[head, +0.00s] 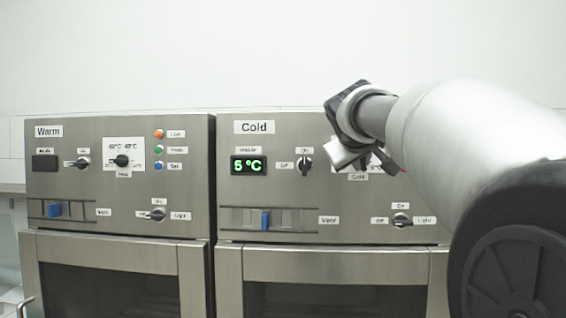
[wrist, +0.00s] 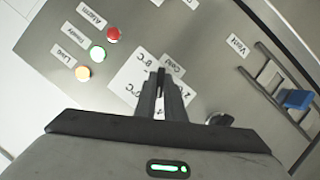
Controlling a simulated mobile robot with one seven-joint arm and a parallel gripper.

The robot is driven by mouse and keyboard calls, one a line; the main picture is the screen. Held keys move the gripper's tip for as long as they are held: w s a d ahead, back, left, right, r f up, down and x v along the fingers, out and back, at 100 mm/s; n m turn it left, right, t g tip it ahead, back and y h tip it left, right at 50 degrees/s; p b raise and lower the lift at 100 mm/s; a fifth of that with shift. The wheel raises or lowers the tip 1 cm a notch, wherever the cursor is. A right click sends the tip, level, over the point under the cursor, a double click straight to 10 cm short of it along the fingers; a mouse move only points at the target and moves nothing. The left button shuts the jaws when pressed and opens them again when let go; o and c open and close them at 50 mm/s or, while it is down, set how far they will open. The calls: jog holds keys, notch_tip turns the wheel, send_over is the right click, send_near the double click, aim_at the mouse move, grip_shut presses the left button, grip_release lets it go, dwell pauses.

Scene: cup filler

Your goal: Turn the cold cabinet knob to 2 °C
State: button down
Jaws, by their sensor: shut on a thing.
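The cold cabinet (head: 285,225) is the right one of two steel cabinets, and its green display (head: 248,166) reads 5 °C. My gripper (head: 375,163) is at its temperature knob, right of the on/off switch (head: 305,165). In the wrist view my gripper (wrist: 161,98) is shut on the knob, over a white scale plate (wrist: 128,80) with °C marks. The fingers hide most of the knob, so I cannot read its pointer. The "Cold" label (head: 359,177) sits just below in the head view.
In the wrist view, red (wrist: 113,34), green (wrist: 97,51) and yellow (wrist: 82,74) lamps lie left of my fingers, and a dark switch (wrist: 220,119) lies close on the right. A blue vent slider (head: 265,220) and light switch (head: 401,220) are lower. The warm cabinet (head: 115,200) stands left.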

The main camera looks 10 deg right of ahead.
jog(key=shift+a+f+n+t+h+b, duration=0.1)
jog(key=shift+n+t+h+b, duration=0.15)
jog(key=shift+n+h+b, duration=1)
jog(key=shift+f+n+t+h+b, duration=0.1)
jog(key=shift+n+t+h+b, duration=0.2)
jog(key=shift+n+b, duration=1.65)
jog(key=shift+a+f+n+t+h+b, duration=0.15)
jog(key=shift+n+h+b, duration=0.7)
jog(key=shift+n+b, duration=0.8)
jog(key=shift+d+r+b, duration=0.1)
jog(key=shift+b, duration=0.2)
jog(key=c, duration=1.8)
grip_release()
jog(key=shift+c, duration=0.2)
jog(key=b+v, duration=0.4)
jog(key=v, duration=1.3)
jog(key=shift+s+b, duration=0.2)
jog(key=shift+b, duration=0.2)
